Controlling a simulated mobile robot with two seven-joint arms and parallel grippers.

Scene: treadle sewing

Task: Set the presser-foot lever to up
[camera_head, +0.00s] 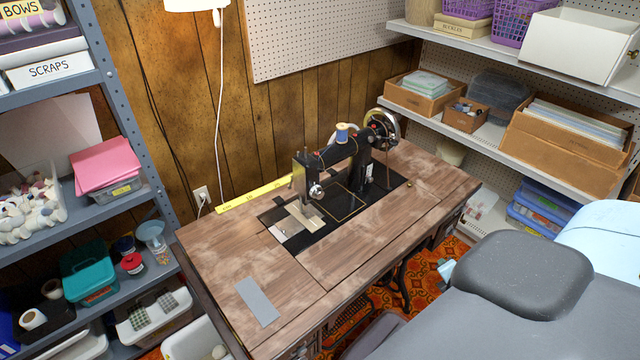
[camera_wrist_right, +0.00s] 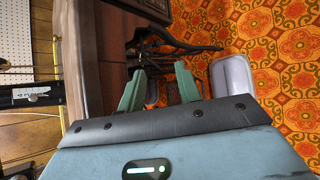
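The black sewing machine (camera_head: 342,155) stands on the wooden treadle table (camera_head: 330,265) in the head view. Its needle end is to the left, above a pale piece of fabric (camera_head: 299,215) and a metal plate. A round silver part (camera_head: 316,190) shows on the near side of this end. The presser-foot lever is too small to make out, so its position cannot be told. My right gripper (camera_wrist_right: 160,88) shows in the right wrist view, its two green fingers apart with nothing between them. It is away from the machine, beside the table's edge. My left gripper is not seen.
A blue spool (camera_head: 342,132) sits on top of the machine, and the handwheel (camera_head: 385,128) is at its right end. A grey strip (camera_head: 257,301) lies on the table's front left. Shelves (camera_head: 520,160) stand right and left. In the wrist view, a pale bin (camera_wrist_right: 232,76) stands on the patterned carpet.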

